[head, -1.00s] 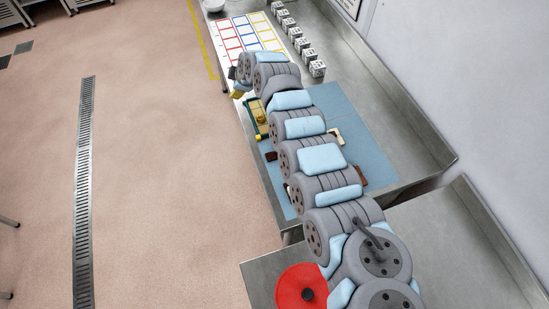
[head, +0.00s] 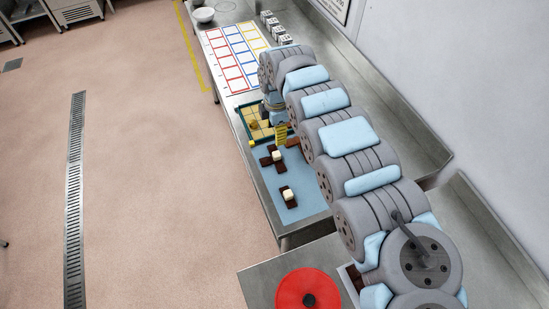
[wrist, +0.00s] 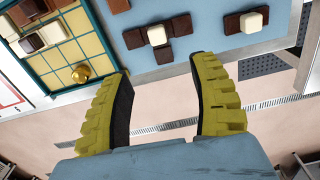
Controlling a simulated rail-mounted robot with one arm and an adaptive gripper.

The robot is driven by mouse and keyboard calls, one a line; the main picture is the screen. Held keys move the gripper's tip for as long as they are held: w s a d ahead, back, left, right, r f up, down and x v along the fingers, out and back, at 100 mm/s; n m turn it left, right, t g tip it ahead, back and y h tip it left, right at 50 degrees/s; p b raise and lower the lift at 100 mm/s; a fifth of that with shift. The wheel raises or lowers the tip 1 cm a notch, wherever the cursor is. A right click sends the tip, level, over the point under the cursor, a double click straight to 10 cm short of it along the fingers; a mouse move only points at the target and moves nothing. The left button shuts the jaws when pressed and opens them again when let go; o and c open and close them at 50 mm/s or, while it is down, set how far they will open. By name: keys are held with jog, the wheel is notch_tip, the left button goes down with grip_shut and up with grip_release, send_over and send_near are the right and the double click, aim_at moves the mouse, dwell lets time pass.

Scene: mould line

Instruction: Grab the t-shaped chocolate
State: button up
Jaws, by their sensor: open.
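Dark brown chocolate pieces with a cream block on top form a branching, cross- or T-like shape (head: 276,157) on the blue mat (head: 262,183); I cannot tell the exact outline. In the wrist view this branching chocolate (wrist: 155,35) lies just beyond my fingertips, roughly centred between them. A second chocolate, a short dark bar with a cream block (head: 288,195), lies nearer the front of the mat; it shows at the upper right of the wrist view (wrist: 247,20). My gripper (wrist: 160,66) is open and empty, its yellow fingers apart. In the head view my gripper (head: 281,137) is beside the tray, partly hidden by my arm.
A green-framed tray with yellow cells (wrist: 72,62) and a gold knob (wrist: 81,73) holds some pieces. A reddish-brown piece (head: 292,141) lies by my gripper. Beyond are a card of coloured squares (head: 235,55), dice-like blocks (head: 273,23) and a white bowl (head: 204,15). A red disc (head: 308,288) is in front.

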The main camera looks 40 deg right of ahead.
aim_at(275, 154)
jog(key=shift+w+f+b, duration=0.15)
jog(key=shift+f+b, duration=0.15)
jog(key=shift+f, duration=6.25)
grip_shut()
